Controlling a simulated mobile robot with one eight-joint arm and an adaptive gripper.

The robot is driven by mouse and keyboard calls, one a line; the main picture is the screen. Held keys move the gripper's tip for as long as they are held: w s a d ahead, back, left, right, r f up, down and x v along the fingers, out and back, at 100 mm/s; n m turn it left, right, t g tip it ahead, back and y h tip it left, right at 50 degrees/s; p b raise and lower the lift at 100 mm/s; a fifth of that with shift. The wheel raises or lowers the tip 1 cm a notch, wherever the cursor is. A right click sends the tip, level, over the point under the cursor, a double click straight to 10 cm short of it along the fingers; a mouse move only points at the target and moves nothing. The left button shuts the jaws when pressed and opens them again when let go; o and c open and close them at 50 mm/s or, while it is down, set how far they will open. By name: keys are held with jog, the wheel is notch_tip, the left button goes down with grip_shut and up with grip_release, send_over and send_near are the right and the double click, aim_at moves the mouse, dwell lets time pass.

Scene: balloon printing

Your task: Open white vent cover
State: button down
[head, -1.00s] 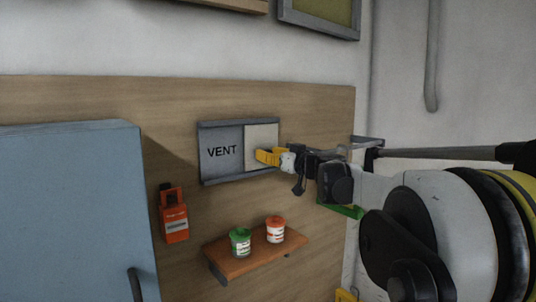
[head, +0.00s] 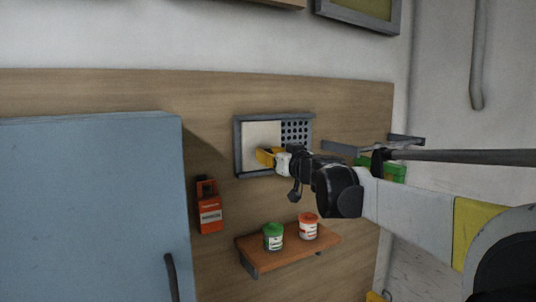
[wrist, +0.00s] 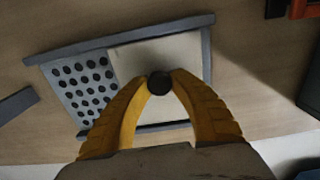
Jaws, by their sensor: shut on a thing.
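The white vent cover (head: 259,138) is a pale square panel in the grey vent frame (head: 240,145) on the wooden wall board. It stands at the left side of the frame in the head view and hides the "VENT" lettering. The vent's dark holes (head: 296,132) show at the right. My gripper (head: 264,157) is at the cover's lower part. In the wrist view its yellow fingers (wrist: 159,80) are shut on the cover's round dark knob (wrist: 159,83), with the white panel (wrist: 180,55) behind and the holes (wrist: 80,85) to the left.
A blue cabinet (head: 90,210) stands at the left. An orange device (head: 209,210) hangs beside it. Below the vent, a wooden shelf (head: 285,252) holds a green-lidded jar (head: 273,236) and an orange-lidded jar (head: 308,226). A grey bar (head: 340,147) is right of the vent.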

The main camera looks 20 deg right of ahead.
jog(key=c, duration=1.1)
grip_release()
jog(key=shift+c, duration=0.2)
jog(key=s, duration=1.2)
jog(key=shift+d, duration=0.45)
